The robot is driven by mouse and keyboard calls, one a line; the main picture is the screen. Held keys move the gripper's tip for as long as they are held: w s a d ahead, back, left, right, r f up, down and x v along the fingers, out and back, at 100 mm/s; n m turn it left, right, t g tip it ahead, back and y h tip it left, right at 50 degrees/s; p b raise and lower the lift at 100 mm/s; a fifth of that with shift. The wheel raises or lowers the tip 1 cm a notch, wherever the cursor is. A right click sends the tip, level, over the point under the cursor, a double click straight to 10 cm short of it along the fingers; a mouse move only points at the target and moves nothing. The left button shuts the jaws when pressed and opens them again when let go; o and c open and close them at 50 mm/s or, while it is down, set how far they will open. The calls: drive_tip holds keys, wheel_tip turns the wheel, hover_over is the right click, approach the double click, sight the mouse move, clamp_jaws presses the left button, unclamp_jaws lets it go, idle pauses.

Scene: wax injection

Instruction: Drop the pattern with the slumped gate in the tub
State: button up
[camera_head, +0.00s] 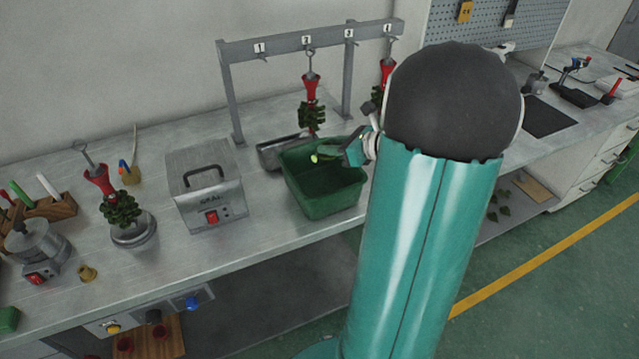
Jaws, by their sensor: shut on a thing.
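A small green wax pattern (325,153) is held at the tip of my gripper (345,154). It is over the open top of the green tub (326,207) on the bench. My gripper is shut on it, coming in from the right. The pattern is too small in view to tell whether its gate is slumped. I cannot tell whether it is above the rim or a little inside. My own arm hides the bench to the right of the tub.
A grey metal box with a black handle (207,187) stands left of the tub. A metal tray (272,152) sits behind it. A rack (232,97) holds red-and-green trees (311,103) behind the tub. Another tree (119,208) stands on a round base at the left.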

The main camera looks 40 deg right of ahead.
drive_tip(key=shift+s+r, duration=0.1)
drive_tip(key=o, duration=1)
drive_tip(key=v, duration=1.3)
drive_tip(key=shift+s+d, duration=0.25)
drive_tip(key=shift+s, duration=0.05)
